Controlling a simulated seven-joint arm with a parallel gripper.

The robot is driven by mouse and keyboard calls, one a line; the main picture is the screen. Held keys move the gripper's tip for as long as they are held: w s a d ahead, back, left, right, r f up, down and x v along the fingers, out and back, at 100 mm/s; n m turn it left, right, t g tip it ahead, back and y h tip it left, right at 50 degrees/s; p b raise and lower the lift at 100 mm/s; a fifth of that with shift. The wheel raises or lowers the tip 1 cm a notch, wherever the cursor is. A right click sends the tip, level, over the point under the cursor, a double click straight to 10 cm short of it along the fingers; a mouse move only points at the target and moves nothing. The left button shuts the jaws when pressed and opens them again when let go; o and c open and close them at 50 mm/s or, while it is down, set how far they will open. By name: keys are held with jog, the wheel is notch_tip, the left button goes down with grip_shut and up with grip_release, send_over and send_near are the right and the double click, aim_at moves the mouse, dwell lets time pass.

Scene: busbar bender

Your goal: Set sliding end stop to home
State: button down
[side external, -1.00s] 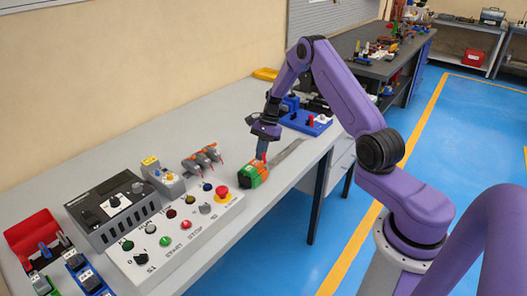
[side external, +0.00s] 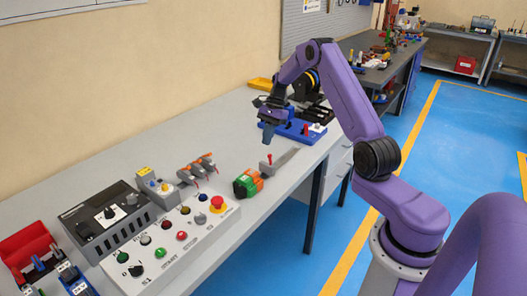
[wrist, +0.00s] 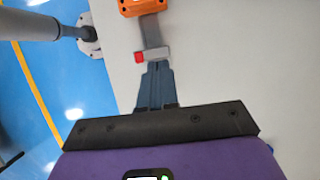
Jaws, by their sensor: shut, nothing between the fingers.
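The sliding end stop (side external: 266,168) is a small grey block with a red knob. It sits on a flat grey rail (side external: 285,158) on the bench, a short gap from the green-and-orange block (side external: 248,182). In the wrist view the stop (wrist: 155,54) lies across the rail (wrist: 151,28), just beyond my fingertips. The orange block (wrist: 142,6) is cut off at the top edge. My gripper (side external: 267,137) is raised above the bench near the stop, apart from it. Its fingers (wrist: 157,70) are shut and empty.
A white button panel (side external: 170,245) and grey clamps with orange tips (side external: 198,167) are to the left. The bench's front edge (side external: 300,185) runs close beside the rail.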

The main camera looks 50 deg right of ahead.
jog(key=shift+v, duration=1)
jog(key=c, duration=1.3)
grip_release()
jog(key=shift+d+r, duration=0.1)
jog(key=shift+r, duration=0.05)
jog(key=shift+c, duration=0.2)
jog(key=o, duration=0.3)
jog(key=shift+r+n, duration=0.2)
jog(key=shift+n, duration=0.1)
jog(key=n+h, duration=0.4)
jog(key=n, duration=1.3)
send_near(264, 163)
notch_tip(264, 163, down, 10)
jog(key=shift+f, duration=0.1)
